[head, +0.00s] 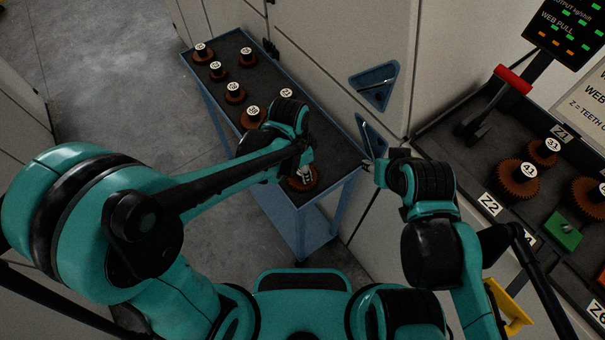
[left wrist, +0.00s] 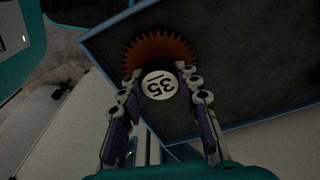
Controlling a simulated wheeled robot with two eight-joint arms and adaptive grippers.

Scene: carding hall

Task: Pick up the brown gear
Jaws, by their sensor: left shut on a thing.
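The brown gear (head: 302,184) lies at the near end of a blue trolley's dark top in the head view. In the left wrist view the gear (left wrist: 158,48) shows its toothed rim and a hub with a white label reading 35. My left gripper (head: 304,172) is over this gear. In the left wrist view the left gripper's fingers (left wrist: 158,78) are on both sides of the labelled hub, shut on it. I cannot tell whether the gear is lifted off the top. My right gripper (head: 374,165) is beside the trolley's right edge; its fingers are too small to read.
Several other brown gears with dark labelled hubs (head: 247,60) stand on the trolley (head: 328,146), mostly at its far end. Blue triangular holders (head: 374,88) are on the cabinet wall. At right, a panel holds gears (head: 518,179), a red-handled lever (head: 512,79) and a green block (head: 563,231).

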